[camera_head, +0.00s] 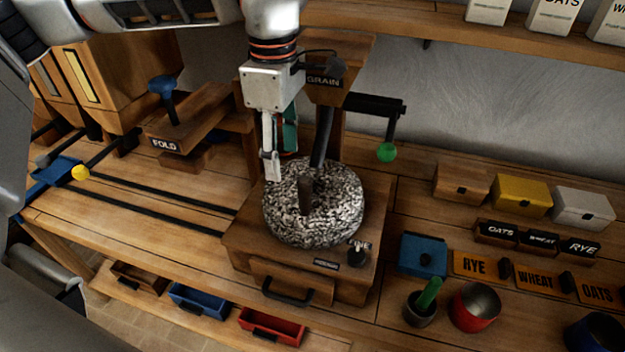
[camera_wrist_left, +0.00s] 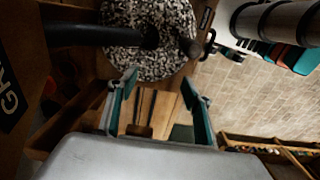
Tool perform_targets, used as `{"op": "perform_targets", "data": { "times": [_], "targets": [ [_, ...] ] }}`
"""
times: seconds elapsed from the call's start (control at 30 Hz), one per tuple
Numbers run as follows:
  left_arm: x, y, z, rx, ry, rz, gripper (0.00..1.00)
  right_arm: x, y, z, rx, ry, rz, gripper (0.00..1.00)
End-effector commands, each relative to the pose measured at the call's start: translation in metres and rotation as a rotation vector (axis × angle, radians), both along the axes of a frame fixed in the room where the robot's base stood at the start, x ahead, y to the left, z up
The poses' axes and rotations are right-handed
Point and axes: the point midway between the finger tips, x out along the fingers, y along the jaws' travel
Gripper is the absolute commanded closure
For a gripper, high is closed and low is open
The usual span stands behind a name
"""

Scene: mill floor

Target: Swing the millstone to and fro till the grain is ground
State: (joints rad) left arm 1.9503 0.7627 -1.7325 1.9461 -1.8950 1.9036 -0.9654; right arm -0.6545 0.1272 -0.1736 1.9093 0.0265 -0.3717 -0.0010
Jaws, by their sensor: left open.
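The speckled black-and-white millstone (camera_head: 335,215) lies on a wooden mill base (camera_head: 245,240) in the middle of the bench. A black chute (camera_head: 323,135) runs down to the stone from the hopper marked GRAIN (camera_head: 325,82). My left gripper (camera_head: 275,168) points down at the stone's far left edge, apart from the peg. In the wrist view its green-lined fingers (camera_wrist_left: 160,82) are spread with nothing between them. My right gripper is out of view. No grain can be seen.
A black crank with a green knob (camera_head: 387,152) juts out right of the hopper. A drawer with a handle (camera_head: 288,295) is in the mill's front. Small boxes (camera_head: 522,195), a red pot (camera_head: 474,305) and a blue box (camera_head: 422,255) stand to the right. The FOLD device (camera_head: 190,125) stands left.

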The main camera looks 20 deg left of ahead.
Motion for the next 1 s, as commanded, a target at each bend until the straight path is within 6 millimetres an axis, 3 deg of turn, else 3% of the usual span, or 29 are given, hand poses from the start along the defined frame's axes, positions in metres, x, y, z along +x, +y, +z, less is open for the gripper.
{"op": "perform_targets", "data": {
  "times": [1.0],
  "targets": [
    [0.000, 0.000, 0.083, 0.000, -0.001, 0.001, 0.50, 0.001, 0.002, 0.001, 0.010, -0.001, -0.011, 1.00]
  ]
}}
